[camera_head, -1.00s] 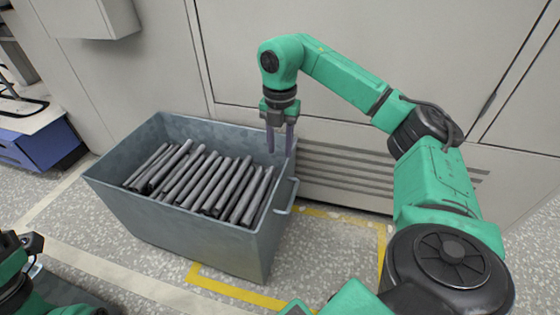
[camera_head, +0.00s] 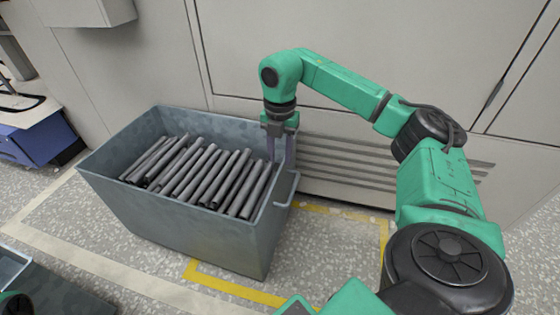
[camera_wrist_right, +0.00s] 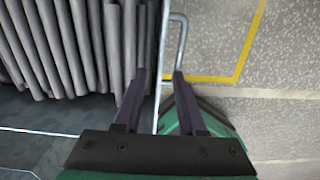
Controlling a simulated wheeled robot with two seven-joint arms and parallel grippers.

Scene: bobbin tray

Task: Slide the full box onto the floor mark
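The full box is a grey metal bin (camera_head: 190,235) on the floor, filled with several dark grey rods (camera_head: 205,175). It has a bar handle (camera_head: 288,190) on its right end, also in the wrist view (camera_wrist_right: 180,45). The floor mark is a yellow outline (camera_head: 235,290); the box stands partly over its left part, hiding some of it. My right gripper (camera_head: 281,160) points down at the box's right end wall. In the wrist view its fingers (camera_wrist_right: 158,88) are apart, on either side of the box rim; contact cannot be told. My left gripper is not in view.
A pale wall with a louvred vent (camera_head: 345,165) stands close behind the box. A blue cabinet (camera_head: 45,140) is at the left. A grey tray-like edge (camera_head: 12,268) shows at lower left. Bare floor lies right of the box, inside the yellow outline (camera_head: 384,240).

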